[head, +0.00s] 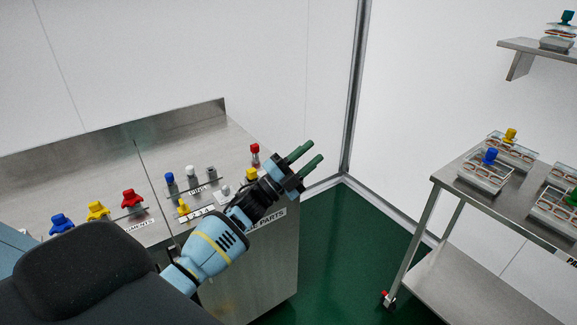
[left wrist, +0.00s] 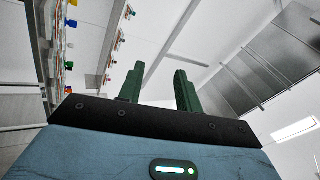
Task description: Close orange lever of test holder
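My left gripper (head: 309,154) is raised at the right end of the metal counter (head: 224,118). Its two green fingers are apart with nothing between them. They also show apart and empty in the left wrist view (left wrist: 160,78). A blue-knobbed holder (head: 486,173) and a yellow-knobbed holder (head: 512,150) sit on the metal cart at the right, well apart from the gripper. My right gripper is not in view.
The cart (head: 444,187) also holds a green-knobbed holder (head: 556,210). Small red, yellow, blue and white parts stand on the counter near my left arm. A wall shelf (head: 516,45) is at the upper right. Green floor (head: 345,250) lies open between counter and cart.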

